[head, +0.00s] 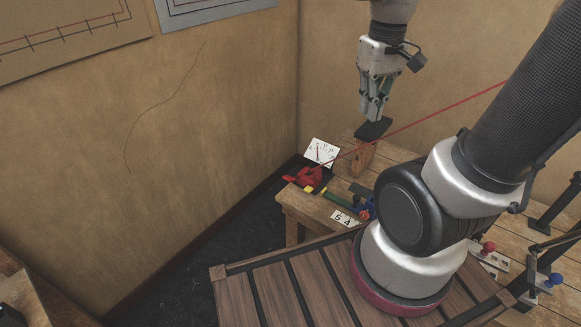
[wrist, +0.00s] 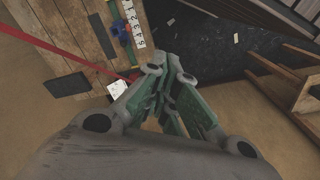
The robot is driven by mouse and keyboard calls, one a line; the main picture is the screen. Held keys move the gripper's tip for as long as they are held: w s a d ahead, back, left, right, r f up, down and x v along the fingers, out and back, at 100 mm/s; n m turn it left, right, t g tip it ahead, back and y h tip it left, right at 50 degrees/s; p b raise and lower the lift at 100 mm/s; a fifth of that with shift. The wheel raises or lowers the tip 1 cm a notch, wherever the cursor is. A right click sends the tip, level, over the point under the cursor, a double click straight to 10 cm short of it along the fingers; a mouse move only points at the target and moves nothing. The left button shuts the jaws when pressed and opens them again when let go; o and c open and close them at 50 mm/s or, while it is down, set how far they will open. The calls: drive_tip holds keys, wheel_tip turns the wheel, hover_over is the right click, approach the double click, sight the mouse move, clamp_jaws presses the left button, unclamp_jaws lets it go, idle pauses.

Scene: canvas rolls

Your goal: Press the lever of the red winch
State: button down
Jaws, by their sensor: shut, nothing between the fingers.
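The red winch (head: 305,177) sits at the corner of a wooden table, beside a white card (head: 322,152). A red rope (head: 430,115) slants up and right from it. A green bar with a yellow end (head: 328,198) lies just in front of it; I cannot tell whether this is its lever. My gripper (head: 373,117) is shut and empty, pointing down, above and to the right of the winch and apart from it. In the wrist view my gripper (wrist: 172,65) hides most of the winch area; the white card (wrist: 118,88) shows left of the fingers.
A dark pad (head: 374,129) on a wooden block (head: 357,158) is just below my gripper. A blue winch (head: 365,208) and a number card (head: 345,219) are nearer on the table (head: 292,205). Walls stand left and behind. Dark floor (head: 215,240) is open to the left.

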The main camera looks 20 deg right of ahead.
drive_tip(key=w+a+f+m+g, duration=0.1)
drive_tip(key=w+a+f+g, duration=0.15)
drive_tip(key=w+f, duration=0.8)
drive_tip(key=m+t, duration=0.2)
drive_tip(key=m, duration=0.8)
hover_over(294, 178)
drive_tip(key=w, duration=0.2)
wheel_tip(294, 178, down, 18)
drive_tip(key=shift+d+f+m+t+h, duration=0.1)
drive_tip(key=shift+d+m+t+h, duration=0.2)
drive_tip(key=shift+d+m, duration=0.15)
drive_tip(key=f, duration=0.9)
drive_tip(key=shift+w+d+f, duration=0.15)
drive_tip(key=shift+d+f, duration=0.1)
drive_tip(key=shift+f, duration=0.1)
drive_tip(key=f, duration=0.1)
drive_tip(key=a+f, duration=0.1)
drive_tip(key=f, duration=0.1)
drive_tip(key=shift+s+a, duration=0.15)
drive_tip(key=shift+s, duration=0.25)
drive_tip(key=shift+s+a+f, duration=0.1)
drive_tip(key=shift+a+f, duration=0.1)
drive_tip(key=shift+f, duration=0.2)
